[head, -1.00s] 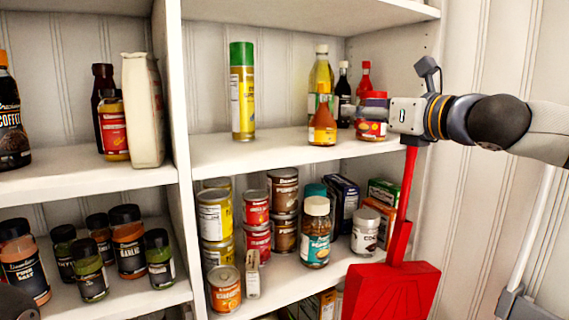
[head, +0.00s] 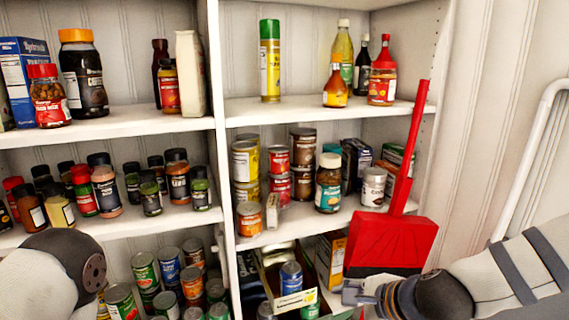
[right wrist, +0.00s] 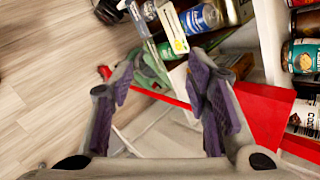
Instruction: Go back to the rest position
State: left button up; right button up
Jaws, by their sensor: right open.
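My right gripper (right wrist: 163,78) is open and empty in the right wrist view, with its purple-padded fingers apart above the floor. In the head view my right arm comes in from the lower right, and the gripper's wrist end is low in front of the red dustpan (head: 392,245). A jar with a red label (head: 382,88) stands upright on the upper right shelf, clear of the gripper. My left arm shows at the lower left of the head view; its gripper is out of the picture.
White corner shelves (head: 300,110) hold several jars, bottles and cans. A box with a blue can (head: 291,277) stands low near my right gripper. A white rail (head: 520,160) is at the right. Wooden floor (right wrist: 50,60) is clear at left in the wrist view.

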jog(key=s+d+f+n+g+h, duration=0.15)
jog(key=s+f+n+g, duration=0.35)
jog(key=s+f, duration=0.75)
jog(key=s+d+f+n+g+h, duration=0.1)
jog(key=s+d+f+n, duration=0.1)
jog(key=s, duration=0.6)
jog(key=s+d+f+n+g+h, duration=0.1)
jog(key=s+d+n, duration=0.3)
jog(key=s, duration=0.5)
jog(key=s+d+f+n+g+h, duration=0.1)
jog(key=s+d+f+n, duration=0.2)
jog(key=s+n, duration=0.4)
jog(key=shift+s+g, duration=0.4)
jog(key=shift+s, duration=0.25)
